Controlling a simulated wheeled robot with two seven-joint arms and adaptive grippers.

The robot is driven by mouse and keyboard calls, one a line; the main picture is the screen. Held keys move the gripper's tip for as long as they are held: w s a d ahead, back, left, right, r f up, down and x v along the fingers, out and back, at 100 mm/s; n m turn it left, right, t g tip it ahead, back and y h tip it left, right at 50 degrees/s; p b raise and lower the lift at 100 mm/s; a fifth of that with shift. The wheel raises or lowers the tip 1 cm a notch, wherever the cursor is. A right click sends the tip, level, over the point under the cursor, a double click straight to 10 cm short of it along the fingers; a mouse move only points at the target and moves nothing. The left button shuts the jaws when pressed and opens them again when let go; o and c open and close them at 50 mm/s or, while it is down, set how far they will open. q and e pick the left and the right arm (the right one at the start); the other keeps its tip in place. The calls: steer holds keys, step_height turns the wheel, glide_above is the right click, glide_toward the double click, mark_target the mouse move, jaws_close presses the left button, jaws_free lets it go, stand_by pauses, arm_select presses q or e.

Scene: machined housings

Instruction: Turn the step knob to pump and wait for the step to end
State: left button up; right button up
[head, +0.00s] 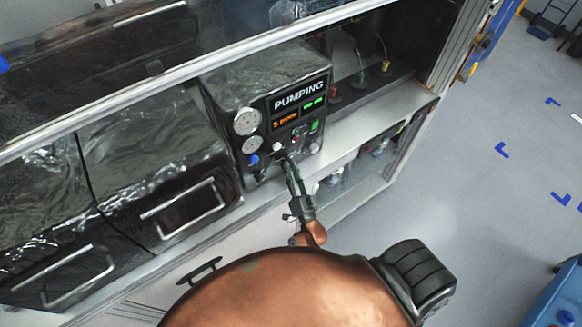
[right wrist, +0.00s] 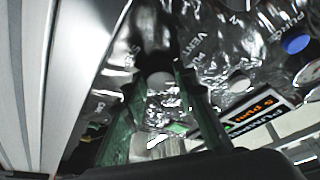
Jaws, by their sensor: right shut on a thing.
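The dark pump unit (head: 265,95) stands on the bench under a wrinkled, shiny top. Its upper display (head: 298,96) reads PUMPING, with a small orange readout (head: 285,123) and green digits below. The knob's exact pointer position cannot be read. My left gripper is not in view.
Two round gauges (head: 247,122) and a blue knob (head: 254,160) sit left of the step knob. Drawers with metal handles (head: 178,201) lie to the left. Open floor (head: 480,190) is at the right.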

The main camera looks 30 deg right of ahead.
steer(key=shift+m, duration=0.4)
steer(key=o, duration=1.2)
steer(key=shift+c, duration=0.2)
steer(key=shift+s+f, duration=0.1)
steer(key=shift+s, duration=0.1)
steer(key=v, duration=1.1)
steer(key=shift+s+a, duration=0.2)
steer(key=shift+s, duration=0.1)
